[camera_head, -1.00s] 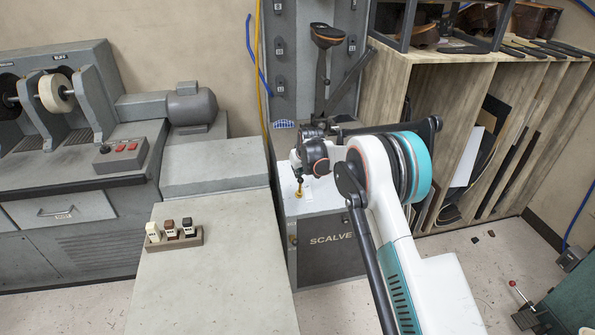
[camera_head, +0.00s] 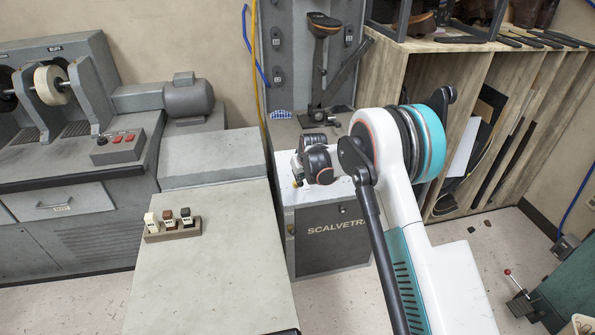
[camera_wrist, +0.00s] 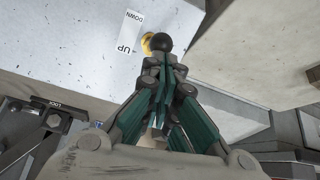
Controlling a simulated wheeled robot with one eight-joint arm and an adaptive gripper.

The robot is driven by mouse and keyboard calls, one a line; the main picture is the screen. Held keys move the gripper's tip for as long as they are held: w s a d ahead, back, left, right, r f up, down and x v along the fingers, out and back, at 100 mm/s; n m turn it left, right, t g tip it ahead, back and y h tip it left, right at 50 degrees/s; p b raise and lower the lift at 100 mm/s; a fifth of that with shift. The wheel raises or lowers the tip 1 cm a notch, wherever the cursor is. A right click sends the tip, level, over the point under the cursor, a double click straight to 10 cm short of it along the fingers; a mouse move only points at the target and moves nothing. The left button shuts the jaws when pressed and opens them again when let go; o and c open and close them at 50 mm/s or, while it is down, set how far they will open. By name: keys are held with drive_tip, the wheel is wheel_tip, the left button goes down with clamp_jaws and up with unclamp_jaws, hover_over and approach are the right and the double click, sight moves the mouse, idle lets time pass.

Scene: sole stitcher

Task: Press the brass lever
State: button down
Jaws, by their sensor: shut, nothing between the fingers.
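The brass lever (camera_wrist: 146,42) shows in the wrist view as a bit of yellow metal beside a round black knob (camera_wrist: 154,42). It stands over the pale speckled top of the stitcher, next to a white UP/DOWN label (camera_wrist: 129,32). My gripper (camera_wrist: 161,72) is shut and empty, with its fingertips right at the knob; I cannot tell whether they touch. In the head view only a small yellow part of the lever (camera_head: 296,184) shows at the left of my gripper (camera_head: 299,176), which hides the rest.
The stitcher's grey cabinet (camera_head: 330,248) stands below. A grey bench (camera_head: 215,270) with a small block of three rocker-like pieces (camera_head: 172,233) is at left. A wooden rack (camera_head: 440,90) stands close behind my arm at right.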

drive_tip(key=shift+s+d+f, duration=0.15)
drive_tip(key=shift+s+f, duration=0.2)
drive_tip(key=shift+s, duration=0.15)
drive_tip(key=shift+r, duration=0.1)
idle(0.3)
drive_tip(key=shift+w+r, duration=0.15)
drive_tip(key=shift+r, duration=0.15)
drive_tip(key=s+d+r+p, duration=0.2)
drive_tip(key=s+r+p, duration=0.2)
drive_tip(key=s, duration=0.3)
drive_tip(key=shift+s+r, duration=0.25)
drive_tip(key=shift+r, duration=0.3)
